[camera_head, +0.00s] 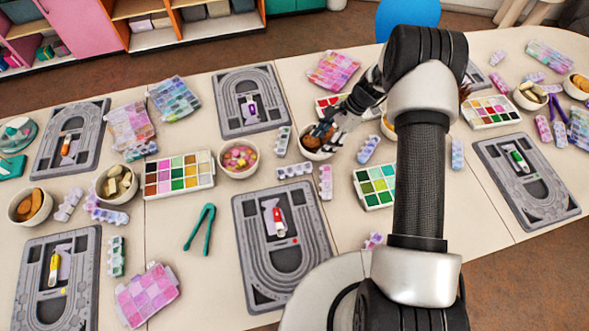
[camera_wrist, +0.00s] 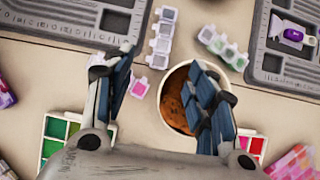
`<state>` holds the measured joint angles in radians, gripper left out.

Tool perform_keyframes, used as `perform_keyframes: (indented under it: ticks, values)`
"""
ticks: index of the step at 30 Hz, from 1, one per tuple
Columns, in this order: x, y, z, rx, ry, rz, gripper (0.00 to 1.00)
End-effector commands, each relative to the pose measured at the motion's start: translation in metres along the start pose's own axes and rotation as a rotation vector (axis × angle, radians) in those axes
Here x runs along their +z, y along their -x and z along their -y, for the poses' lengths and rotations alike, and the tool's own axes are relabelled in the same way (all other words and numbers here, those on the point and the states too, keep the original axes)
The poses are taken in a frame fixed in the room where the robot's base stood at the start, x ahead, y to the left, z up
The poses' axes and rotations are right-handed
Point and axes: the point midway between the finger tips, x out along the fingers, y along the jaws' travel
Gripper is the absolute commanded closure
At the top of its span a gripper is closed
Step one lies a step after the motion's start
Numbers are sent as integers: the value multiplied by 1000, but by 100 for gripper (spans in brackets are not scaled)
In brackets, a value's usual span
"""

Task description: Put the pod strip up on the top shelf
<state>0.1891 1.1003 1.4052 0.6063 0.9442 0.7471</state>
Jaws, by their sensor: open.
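Several pod strips lie on the table, and I cannot tell which one is meant. A grey-pocketed strip (camera_head: 294,170) and a green-pocketed strip (camera_head: 283,140) lie left of the brown bowl; the wrist view shows the grey one (camera_wrist: 162,35) and the green one (camera_wrist: 222,47) beyond my fingers. A pink-pocketed strip (camera_head: 325,181) lies below the bowl. A pink piece (camera_wrist: 140,87) shows beside my left finger, the rest perhaps hidden. My gripper (camera_wrist: 157,72) is open and empty, above the table by the bowl; it also shows in the head view (camera_head: 345,120).
A bowl of brown pieces (camera_wrist: 177,108) lies under my right finger. Paint palettes (camera_head: 375,185), grey bead boards (camera_head: 240,260) and bowls crowd the table. Low shelving (camera_head: 152,40) with orange-edged compartments stands at the back left, across brown floor.

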Motion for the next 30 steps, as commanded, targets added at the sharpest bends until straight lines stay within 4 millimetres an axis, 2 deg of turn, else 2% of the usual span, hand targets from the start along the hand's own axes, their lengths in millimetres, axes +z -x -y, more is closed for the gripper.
perform_keyframes:
  ticks: [13, 18, 25, 30]
  values:
    - [0, -94, -1, 5, 3, 0, 48]
    - [0, -113, 0, 2, 3, -1, 48]
    - [1, -125, 2, 3, 4, 0, 48]
    - [0, -151, 7, 4, 4, 0, 48]
